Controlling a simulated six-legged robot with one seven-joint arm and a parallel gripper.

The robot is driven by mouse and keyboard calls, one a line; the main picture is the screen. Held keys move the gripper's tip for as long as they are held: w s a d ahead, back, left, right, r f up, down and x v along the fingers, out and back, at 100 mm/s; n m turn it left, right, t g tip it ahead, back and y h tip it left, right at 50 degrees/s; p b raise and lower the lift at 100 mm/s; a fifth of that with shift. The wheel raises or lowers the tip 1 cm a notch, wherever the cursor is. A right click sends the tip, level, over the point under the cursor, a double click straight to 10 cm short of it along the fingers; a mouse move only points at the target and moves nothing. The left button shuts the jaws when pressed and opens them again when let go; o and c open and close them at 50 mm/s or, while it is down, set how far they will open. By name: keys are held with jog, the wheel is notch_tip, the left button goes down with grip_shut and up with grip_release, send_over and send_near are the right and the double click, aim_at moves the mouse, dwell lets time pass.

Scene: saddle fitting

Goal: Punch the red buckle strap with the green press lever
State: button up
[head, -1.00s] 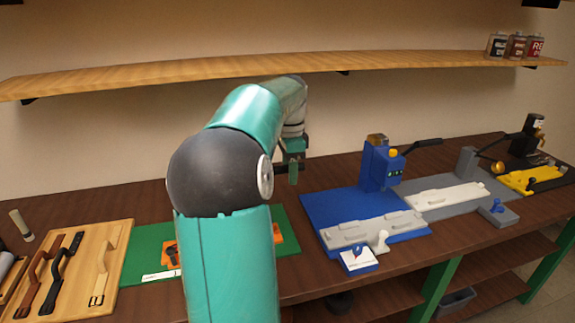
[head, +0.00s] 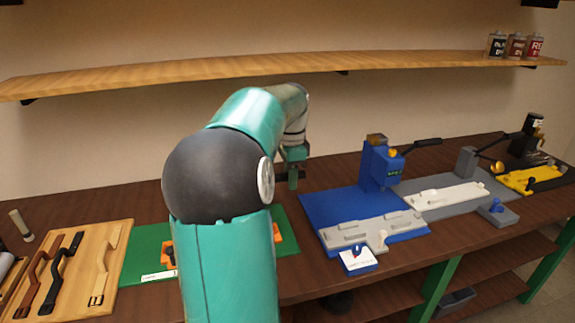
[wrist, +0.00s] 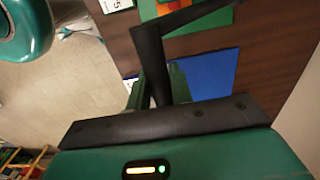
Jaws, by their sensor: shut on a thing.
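My gripper (head: 293,178) is beyond my arm in the head view, above the back of the bench. In the wrist view its green fingers are shut on a black bent bar, which looks like the handle of the green press lever (wrist: 160,70). The green base (head: 145,243) shows on both sides of my arm, with orange parts (head: 277,233) on it. It also shows at the top of the wrist view (wrist: 190,15). The rest of the green press is hidden behind my arm. I cannot make out a red buckle strap on it.
A wooden board (head: 118,240) with brown, black and tan straps lies at left. A blue press (head: 380,165), a grey press (head: 467,162) and a yellow station (head: 520,180) stand to the right. A shelf (head: 250,68) with cans runs above the bench.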

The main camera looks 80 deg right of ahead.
jog(key=shift+s+f, duration=0.1)
jog(key=s+a+f, duration=0.1)
jog(key=a+f, duration=0.1)
jog(key=f, duration=0.4)
jog(key=s+a+f, duration=0.2)
jog(key=f, duration=0.4)
jog(key=shift+a, duration=0.35)
dwell(1.8)
jog(key=shift+a+f, duration=0.1)
jog(key=shift+f, duration=1)
jog(key=shift+o, duration=0.2)
jog(key=shift+w+r, duration=0.15)
jog(key=shift+r, duration=0.65)
jog(key=shift+w+r, duration=0.15)
jog(key=shift+r, duration=0.65)
